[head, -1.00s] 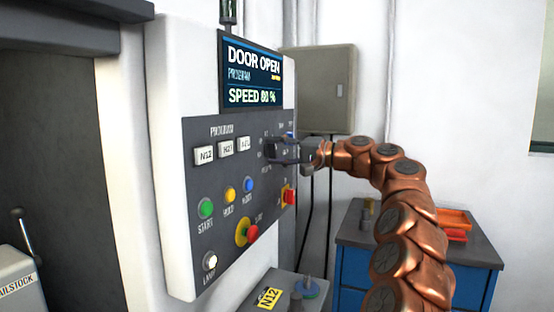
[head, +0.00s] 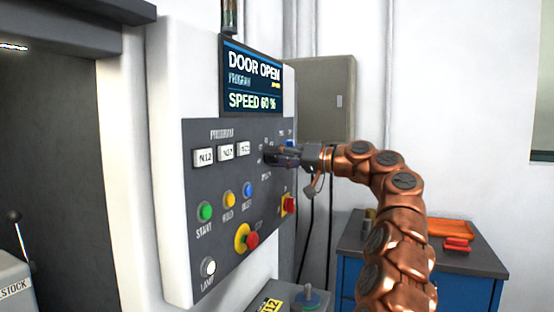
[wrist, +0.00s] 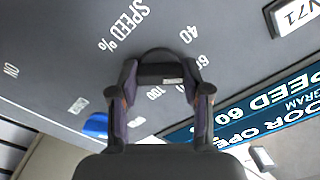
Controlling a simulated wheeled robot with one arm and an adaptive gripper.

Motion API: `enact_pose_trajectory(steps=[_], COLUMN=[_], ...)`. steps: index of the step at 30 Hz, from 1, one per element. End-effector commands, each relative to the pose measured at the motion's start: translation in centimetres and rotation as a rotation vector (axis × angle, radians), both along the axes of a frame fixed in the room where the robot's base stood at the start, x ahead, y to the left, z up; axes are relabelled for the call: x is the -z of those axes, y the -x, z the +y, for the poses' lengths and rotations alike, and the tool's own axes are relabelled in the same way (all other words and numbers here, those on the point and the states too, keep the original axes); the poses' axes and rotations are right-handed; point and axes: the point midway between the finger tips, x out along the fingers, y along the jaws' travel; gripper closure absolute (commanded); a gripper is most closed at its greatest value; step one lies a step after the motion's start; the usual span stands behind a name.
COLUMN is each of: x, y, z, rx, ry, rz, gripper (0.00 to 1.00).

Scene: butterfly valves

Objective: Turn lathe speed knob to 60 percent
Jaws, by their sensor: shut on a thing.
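The dark speed knob (wrist: 158,70) sits on the grey control panel, beside the "SPEED %" lettering and a printed scale with 40 and 100 legible. My gripper (wrist: 161,84) is shut on the knob, one finger on each side of it. A pale mark shows on the knob's near face. In the head view my gripper (head: 286,156) reaches the panel from the right and largely hides the knob. The display (head: 252,78) reads "DOOR OPEN" and "SPEED 60 %".
A blue button (wrist: 96,125) is close beside my gripper. Program buttons (head: 227,152), a red stop button (head: 251,240) and a red-yellow switch (head: 289,205) share the panel. A blue cabinet (head: 420,284) with orange trays stands at right.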

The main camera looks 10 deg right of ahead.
Motion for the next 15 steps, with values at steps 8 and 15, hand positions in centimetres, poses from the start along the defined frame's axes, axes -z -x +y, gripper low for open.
enact_pose_trajectory(steps=[8,15], x=[0.12,0.10], y=[-0.02,-0.02], z=[-0.04,-0.04], rx=[-0.001,0.000], ry=[0.005,0.004], rz=[-0.003,-0.003], gripper=[0.87,0.42])
